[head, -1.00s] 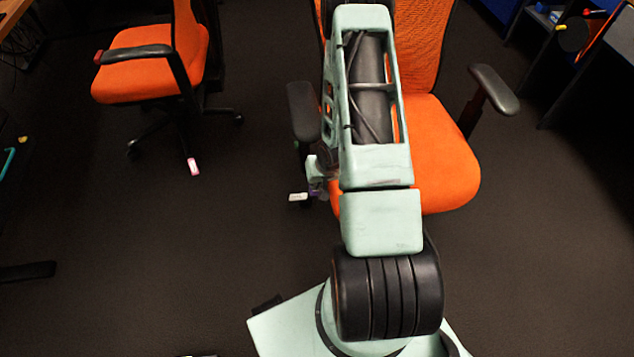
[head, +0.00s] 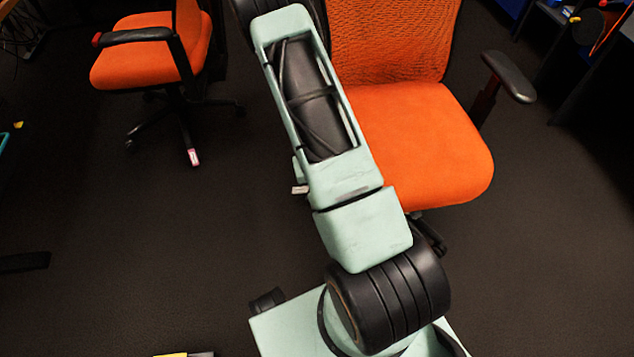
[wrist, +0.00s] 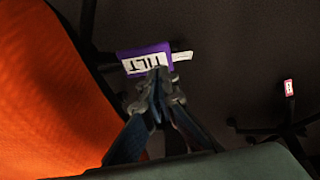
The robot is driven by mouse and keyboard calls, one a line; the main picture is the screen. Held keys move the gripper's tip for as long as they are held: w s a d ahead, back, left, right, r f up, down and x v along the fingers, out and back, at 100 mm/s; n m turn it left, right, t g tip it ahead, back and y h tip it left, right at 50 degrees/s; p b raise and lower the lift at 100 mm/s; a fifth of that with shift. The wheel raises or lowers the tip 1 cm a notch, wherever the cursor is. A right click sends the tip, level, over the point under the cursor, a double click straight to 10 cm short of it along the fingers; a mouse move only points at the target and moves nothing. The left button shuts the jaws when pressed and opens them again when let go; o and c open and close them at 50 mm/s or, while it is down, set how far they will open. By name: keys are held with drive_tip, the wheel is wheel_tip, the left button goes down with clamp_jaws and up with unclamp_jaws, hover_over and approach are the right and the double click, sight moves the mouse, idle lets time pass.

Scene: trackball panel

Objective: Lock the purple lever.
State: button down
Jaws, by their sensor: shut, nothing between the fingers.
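The purple lever (wrist: 127,54) with a white TILT label sits beside the orange chair seat in the wrist view. A small white tag (wrist: 182,56) sticks out at its right. My gripper (wrist: 160,73) is shut and empty, its fingertips overlapping the label's lower right edge in the picture. Whether they touch the lever I cannot tell. In the head view my arm hides the gripper and the purple part, but a small white tag (head: 300,189) shows left of my arm. The lever belongs to the nearer orange chair (head: 425,145).
The chair's armrest (head: 508,76) juts out at right. Dark floor is open at left and right. Dark furniture stands at the upper right.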

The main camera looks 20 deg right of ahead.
drive_tip(key=shift+w+a+f+h+b, duration=0.1)
drive_tip(key=shift+a+f+h+b, duration=0.05)
drive_tip(key=shift+f+b, duration=0.65)
drive_tip(key=shift+a+f+h+b, duration=0.15)
drive_tip(key=shift+f+b, duration=0.4)
drive_tip(key=shift+f, duration=0.45)
